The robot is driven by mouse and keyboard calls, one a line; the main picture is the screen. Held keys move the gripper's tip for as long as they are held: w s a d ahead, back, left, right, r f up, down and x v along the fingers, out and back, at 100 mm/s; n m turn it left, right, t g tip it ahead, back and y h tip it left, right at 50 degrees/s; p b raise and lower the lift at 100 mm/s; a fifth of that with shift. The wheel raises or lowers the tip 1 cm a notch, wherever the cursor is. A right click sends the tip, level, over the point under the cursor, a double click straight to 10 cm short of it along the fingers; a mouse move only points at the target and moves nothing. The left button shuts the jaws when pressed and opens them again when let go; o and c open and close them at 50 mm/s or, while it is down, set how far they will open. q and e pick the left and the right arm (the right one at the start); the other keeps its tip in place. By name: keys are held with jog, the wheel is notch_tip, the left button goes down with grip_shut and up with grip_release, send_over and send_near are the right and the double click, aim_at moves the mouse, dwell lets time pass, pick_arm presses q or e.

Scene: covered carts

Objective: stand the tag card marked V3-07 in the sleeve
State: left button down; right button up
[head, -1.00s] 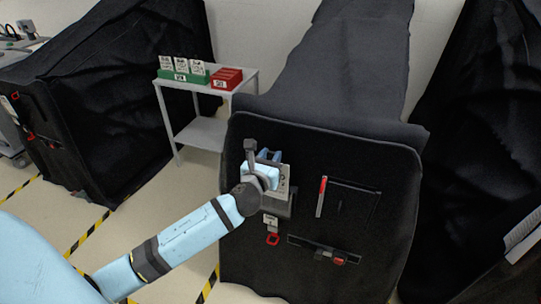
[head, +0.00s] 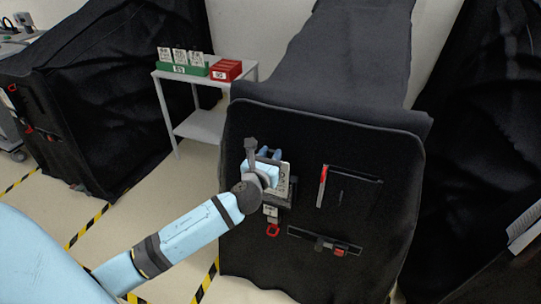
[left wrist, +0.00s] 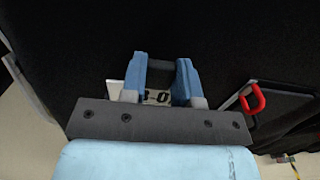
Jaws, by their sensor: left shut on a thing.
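My left gripper (head: 268,158) is shut on a white tag card (head: 285,176) in front of the black cart cover. The card also shows between the blue fingers of my left gripper (left wrist: 159,80) in the left wrist view. Only part of the card's mark (left wrist: 158,97), about "-0", is legible there; the fingers hide the rest. A dark sleeve (head: 292,191) on the cover lies behind and around the card's lower right side. I cannot tell whether the card's lower edge is inside it or in front of it. My right gripper is not in view.
A small white tag and red ring (head: 272,230) hang below the sleeve. A red-ended strip (head: 322,186) and a red-marked strap (head: 340,252) are on the same cover. A grey side table (head: 205,123) at the back holds a green rack (head: 182,70) of cards and a red box (head: 227,69).

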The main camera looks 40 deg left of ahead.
pick_arm(q)
jog(key=shift+f, duration=0.1)
jog(key=shift+f+b, duration=0.7)
jog(key=shift+f, duration=0.3)
jog(key=c, duration=0.8)
grip_release()
jog(key=b+v, duration=0.1)
jog(key=v, duration=1.3)
jog(key=shift+w+b, duration=0.1)
jog(key=shift+b, duration=0.25)
